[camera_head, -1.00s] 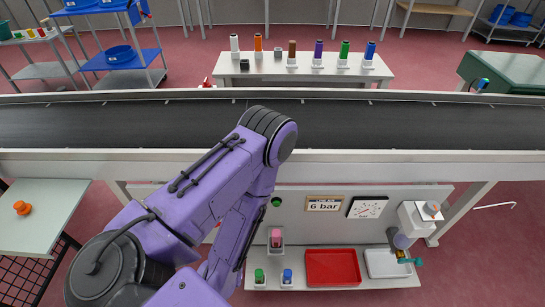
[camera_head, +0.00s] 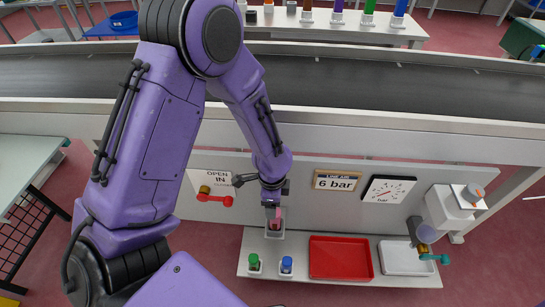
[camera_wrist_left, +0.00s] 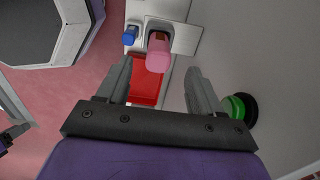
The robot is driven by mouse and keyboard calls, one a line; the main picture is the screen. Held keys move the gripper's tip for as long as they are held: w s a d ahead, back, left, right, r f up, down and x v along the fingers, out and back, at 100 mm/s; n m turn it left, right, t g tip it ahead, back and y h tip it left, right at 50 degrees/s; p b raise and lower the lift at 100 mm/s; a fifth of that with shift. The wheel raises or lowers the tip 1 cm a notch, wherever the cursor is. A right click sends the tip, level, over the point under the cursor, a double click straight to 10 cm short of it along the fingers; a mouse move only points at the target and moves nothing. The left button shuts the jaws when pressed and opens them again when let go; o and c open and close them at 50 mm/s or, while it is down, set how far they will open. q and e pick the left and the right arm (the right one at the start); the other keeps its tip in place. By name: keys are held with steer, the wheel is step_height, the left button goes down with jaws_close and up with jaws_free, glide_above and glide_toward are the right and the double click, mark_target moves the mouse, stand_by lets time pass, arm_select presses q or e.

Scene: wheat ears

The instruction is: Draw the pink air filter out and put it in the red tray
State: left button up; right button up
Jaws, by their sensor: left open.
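The pink air filter (camera_head: 276,224) stands in a white holder on the shelf below the wall panel. It also shows in the left wrist view (camera_wrist_left: 158,52), just beyond my fingertips. My left gripper (camera_head: 271,205) is close above the filter in the head view and partly covers it. In the left wrist view my left gripper (camera_wrist_left: 158,80) is open, its fingers apart and nothing between them. The red tray (camera_head: 338,258) lies flat and empty on the shelf, right of the filter. It also shows in the left wrist view (camera_wrist_left: 146,87). My right gripper is not in view.
A green cap (camera_head: 254,261) and a blue cap (camera_head: 286,264) stand in front of the filter. A white tray (camera_head: 405,257) lies right of the red one. A red-handled valve (camera_head: 214,197), a gauge (camera_head: 388,190) and a green button (camera_wrist_left: 240,107) are on the panel.

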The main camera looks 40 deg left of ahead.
mark_target(275, 221)
arm_select(q)
step_height(275, 221, down, 9)
steer(key=b, duration=0.2)
steer(key=shift+b, duration=0.35)
jaws_close()
steer(key=shift+r, duration=0.1)
steer(key=shift+r+p, duration=0.25)
steer(key=shift+p, duration=0.25)
steer(key=shift+r+p, duration=0.25)
steer(key=shift+p, duration=0.2)
